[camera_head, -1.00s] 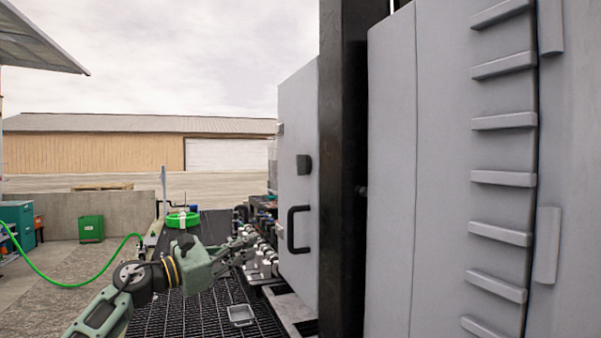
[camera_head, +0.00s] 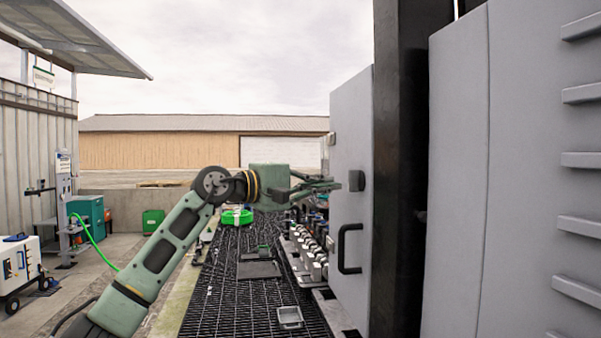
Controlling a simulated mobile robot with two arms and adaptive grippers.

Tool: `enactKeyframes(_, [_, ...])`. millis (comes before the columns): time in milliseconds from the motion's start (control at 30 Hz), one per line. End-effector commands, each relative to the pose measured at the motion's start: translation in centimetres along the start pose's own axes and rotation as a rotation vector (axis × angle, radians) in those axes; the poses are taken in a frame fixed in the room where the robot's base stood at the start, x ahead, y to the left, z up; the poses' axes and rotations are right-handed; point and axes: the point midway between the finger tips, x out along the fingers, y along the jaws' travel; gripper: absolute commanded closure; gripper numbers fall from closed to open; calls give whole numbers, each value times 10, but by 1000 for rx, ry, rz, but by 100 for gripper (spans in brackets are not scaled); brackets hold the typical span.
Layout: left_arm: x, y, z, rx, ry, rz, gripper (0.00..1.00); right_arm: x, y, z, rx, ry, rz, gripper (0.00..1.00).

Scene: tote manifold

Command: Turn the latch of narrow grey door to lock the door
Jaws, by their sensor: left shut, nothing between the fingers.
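The narrow grey door (camera_head: 350,115) stands right of the middle, seen at a steep angle. Its dark latch (camera_head: 356,181) sits at mid-height, above a black bar handle (camera_head: 347,249). My left gripper (camera_head: 334,186) reaches in from the left at the latch's height. It is shut with nothing in it, and its fingertips are just left of the latch. I cannot tell whether they touch it. My right gripper is out of view.
A dark post (camera_head: 405,170) and large grey ribbed panel (camera_head: 520,170) fill the right. Below are metal valve fittings (camera_head: 308,250) and a grated floor (camera_head: 235,300) with a small grey tray (camera_head: 290,317). A green hose coil (camera_head: 237,217) lies farther back.

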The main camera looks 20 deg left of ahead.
Motion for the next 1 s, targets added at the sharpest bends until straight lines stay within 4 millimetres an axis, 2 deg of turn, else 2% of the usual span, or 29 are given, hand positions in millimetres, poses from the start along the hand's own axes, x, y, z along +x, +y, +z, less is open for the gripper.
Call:
enactKeyframes(33, [8,4,2,-2,-2,-2,100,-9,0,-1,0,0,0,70])
enactKeyframes(100, [0,2,11,5,1,0,100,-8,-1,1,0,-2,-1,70])
enactKeyframes(400, [-8,0,35,0,0,0,100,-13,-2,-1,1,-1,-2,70])
enactKeyframes(1000, [-8,0,39,-22,0,-6,100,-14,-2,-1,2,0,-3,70])
